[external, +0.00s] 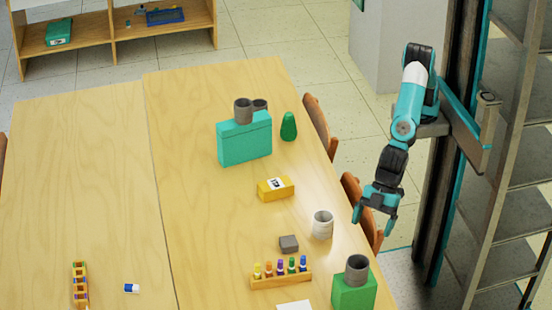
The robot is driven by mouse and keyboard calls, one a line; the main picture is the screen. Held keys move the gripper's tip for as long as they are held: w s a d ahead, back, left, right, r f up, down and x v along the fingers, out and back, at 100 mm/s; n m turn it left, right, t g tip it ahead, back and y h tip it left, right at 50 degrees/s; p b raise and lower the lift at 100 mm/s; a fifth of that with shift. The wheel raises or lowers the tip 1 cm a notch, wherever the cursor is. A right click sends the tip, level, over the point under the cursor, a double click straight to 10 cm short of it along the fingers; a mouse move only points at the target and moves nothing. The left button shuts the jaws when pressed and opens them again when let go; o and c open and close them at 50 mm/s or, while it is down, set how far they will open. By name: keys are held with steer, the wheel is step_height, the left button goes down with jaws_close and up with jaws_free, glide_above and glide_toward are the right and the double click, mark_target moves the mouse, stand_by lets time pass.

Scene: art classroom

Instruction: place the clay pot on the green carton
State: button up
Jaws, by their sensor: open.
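The green carton (350,294) stands at the table's near right corner. A dark grey-brown pot (357,268), which looks like the clay pot, stands upright on top of it. Two similar dark pots are at the teal box (245,140) farther back: one (243,111) appears to rest on its top, and the other (260,105) is partly hidden behind the first. My gripper (373,220) is open and empty, pointing down beside the table's right edge. It is above and behind the green carton, apart from the pot on it.
A whitish cup (322,225), a grey block (288,243), a yellow box (275,189) and a rack of small bottles (281,279) stand near the green carton. A green rounded object (289,127) is beside the teal box. Chairs (362,208) line the right edge. The table's left half is mostly clear.

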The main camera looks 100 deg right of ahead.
steer(key=s+d+r+m+g, duration=0.1)
steer(key=d+r, duration=0.2)
steer(key=d, duration=0.6)
steer(key=d+r+g, duration=0.1)
steer(key=d+r, duration=0.3)
steer(key=d, duration=0.5)
steer(key=s+d+g, duration=0.2)
steer(key=s+d, duration=1.5)
steer(key=d, duration=0.1)
steer(key=shift+s+r+m+g, duration=0.3)
steer(key=shift+r+m+g, duration=0.1)
